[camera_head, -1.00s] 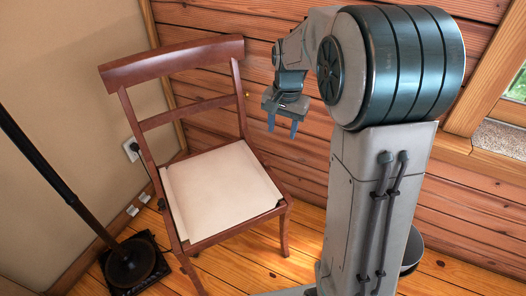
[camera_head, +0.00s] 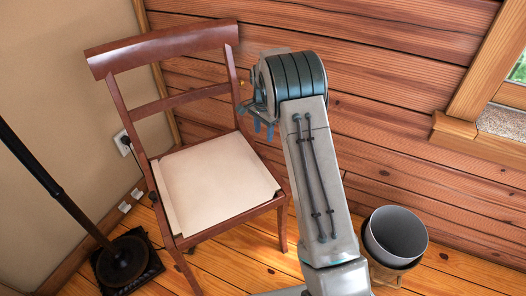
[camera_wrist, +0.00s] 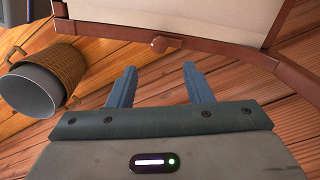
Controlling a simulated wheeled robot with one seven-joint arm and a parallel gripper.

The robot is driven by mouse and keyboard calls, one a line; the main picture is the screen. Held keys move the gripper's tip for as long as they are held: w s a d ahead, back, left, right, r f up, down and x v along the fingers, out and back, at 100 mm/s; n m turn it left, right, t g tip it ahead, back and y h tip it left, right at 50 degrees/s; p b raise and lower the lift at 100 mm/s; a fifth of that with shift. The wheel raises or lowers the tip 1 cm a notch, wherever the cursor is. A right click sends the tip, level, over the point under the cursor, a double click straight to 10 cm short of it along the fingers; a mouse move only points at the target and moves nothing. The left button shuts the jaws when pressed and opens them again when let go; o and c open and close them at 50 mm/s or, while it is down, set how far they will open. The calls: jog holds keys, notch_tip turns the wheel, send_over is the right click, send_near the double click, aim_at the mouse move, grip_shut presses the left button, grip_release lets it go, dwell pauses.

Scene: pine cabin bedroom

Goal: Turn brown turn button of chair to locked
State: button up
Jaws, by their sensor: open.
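The reddish-brown wooden chair (camera_head: 165,52) with a cream seat stands at the left in the head view. In the wrist view its curved frame (camera_wrist: 230,48) crosses the top. A small brown turn button (camera_wrist: 165,43) sits on that frame, above the gap between my fingertips. The angle does not let me tell its setting. My gripper (camera_wrist: 160,82) is open and empty, with its blue fingers apart from the button. In the head view my gripper (camera_head: 263,130) is right of the chair's back, partly hidden by my arm.
A grey bin (camera_head: 396,236) in a woven holder stands on the floor at the right; it also shows in the wrist view (camera_wrist: 32,90). A black lamp stand (camera_head: 125,260) is left of the chair. The plank wall (camera_head: 400,110) is close behind my arm.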

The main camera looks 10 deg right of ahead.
aim_at(263, 151)
notch_tip(263, 151, down, 9)
jog(key=shift+r+b, duration=0.15)
jog(key=shift+b, duration=1.05)
jog(key=c, duration=1)
